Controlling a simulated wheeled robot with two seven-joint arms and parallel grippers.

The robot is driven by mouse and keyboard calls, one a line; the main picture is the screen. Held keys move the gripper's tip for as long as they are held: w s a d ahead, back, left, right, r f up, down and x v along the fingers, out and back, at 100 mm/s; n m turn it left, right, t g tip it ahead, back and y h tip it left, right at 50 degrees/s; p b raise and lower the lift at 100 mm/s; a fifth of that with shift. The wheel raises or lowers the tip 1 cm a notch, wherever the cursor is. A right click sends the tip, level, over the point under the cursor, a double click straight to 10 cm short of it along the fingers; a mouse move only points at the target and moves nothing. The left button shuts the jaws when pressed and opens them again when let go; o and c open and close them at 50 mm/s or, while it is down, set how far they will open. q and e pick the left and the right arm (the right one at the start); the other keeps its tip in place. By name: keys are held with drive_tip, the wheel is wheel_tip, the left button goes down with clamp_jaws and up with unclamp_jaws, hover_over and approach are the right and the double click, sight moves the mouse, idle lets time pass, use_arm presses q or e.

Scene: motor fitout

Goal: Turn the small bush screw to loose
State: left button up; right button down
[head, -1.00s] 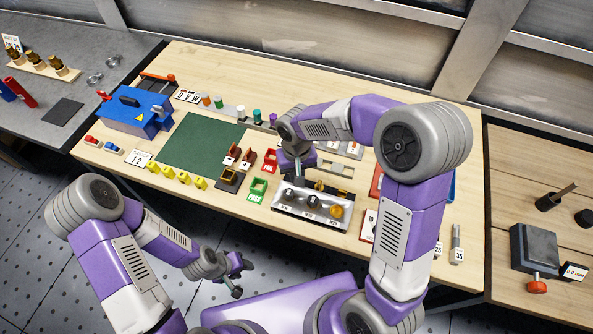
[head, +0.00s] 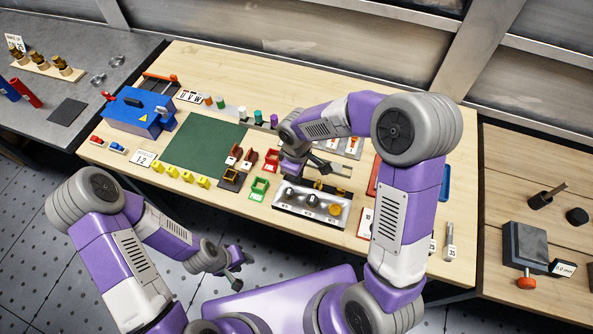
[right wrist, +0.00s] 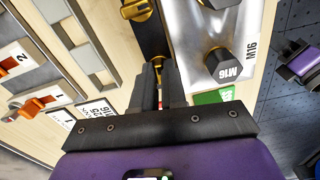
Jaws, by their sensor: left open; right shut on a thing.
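My right gripper (right wrist: 160,88) points down at a dark bar (right wrist: 152,35) beside the metal panel. It is shut on a small brass-coloured piece, seemingly the small bush screw (right wrist: 158,62), mostly hidden between the fingers. A larger brass knob (right wrist: 136,9) sits farther along the bar. In the head view the right gripper (head: 294,172) is behind the panel's left end, its fingertips largely hidden. The metal panel (head: 285,208) carries two dark knobs and a yellow one; a dark knob (right wrist: 224,66) is marked M16. My left gripper (head: 238,260) is open and empty, in front of the table.
A green mat (head: 200,140) and a blue box (head: 140,112) are on the table's left. An orange-handled switch (right wrist: 38,104) is left of the right gripper. The mat is clear.

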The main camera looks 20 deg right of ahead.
drive_tip(key=shift+n, duration=0.5)
idle(0.3)
drive_tip(key=c, duration=1.2)
unclamp_jaws()
wheel_tip(320, 180, up, 8)
drive_tip(key=shift+f+p, duration=0.15)
drive_tip(key=shift+p, duration=0.85)
